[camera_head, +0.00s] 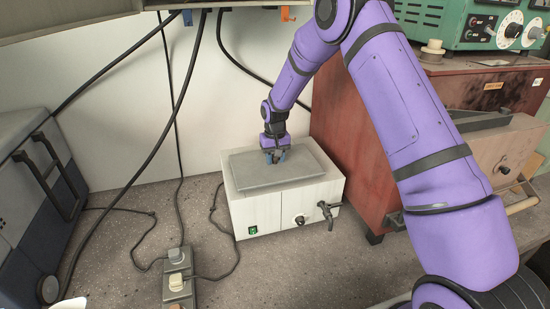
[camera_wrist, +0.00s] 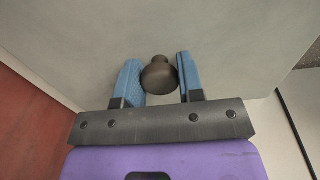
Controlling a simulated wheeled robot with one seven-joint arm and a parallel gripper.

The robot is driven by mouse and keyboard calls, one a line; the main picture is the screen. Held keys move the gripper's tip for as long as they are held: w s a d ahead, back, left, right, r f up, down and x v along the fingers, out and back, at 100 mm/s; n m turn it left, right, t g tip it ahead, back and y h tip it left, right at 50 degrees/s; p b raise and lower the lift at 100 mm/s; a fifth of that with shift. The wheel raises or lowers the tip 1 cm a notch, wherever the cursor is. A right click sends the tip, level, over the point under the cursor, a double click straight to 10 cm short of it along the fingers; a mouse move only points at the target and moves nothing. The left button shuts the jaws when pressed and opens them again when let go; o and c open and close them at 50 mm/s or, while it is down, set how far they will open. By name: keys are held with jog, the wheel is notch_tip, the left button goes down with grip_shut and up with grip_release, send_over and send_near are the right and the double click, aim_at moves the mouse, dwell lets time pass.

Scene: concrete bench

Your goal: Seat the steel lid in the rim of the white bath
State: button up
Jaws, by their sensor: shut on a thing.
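The white bath (camera_head: 260,212) is a box on the bench with a green switch, a dial and a drain tap on its front. The flat grey steel lid (camera_head: 250,173) lies over its top, roughly lined up with the rim. I cannot tell whether it is down inside the rim or just above it. My gripper (camera_head: 275,156) points down at the middle of the lid. In the wrist view its blue fingers (camera_wrist: 158,62) stand on either side of the lid's dark round knob (camera_wrist: 160,76), shut on it. The lid (camera_wrist: 225,35) fills most of that view.
A red-brown furnace (camera_head: 345,140) stands close on the bath's right. A blue-grey case (camera_head: 30,215) with black handles is at far left. A power strip (camera_head: 178,285) and loose cables lie left of the bath.

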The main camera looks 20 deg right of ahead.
jog(key=shift+f, duration=0.5)
dwell(0.3)
jog(key=o, duration=1.7)
jog(key=shift+r, duration=0.1)
jog(key=shift+r, duration=4.4)
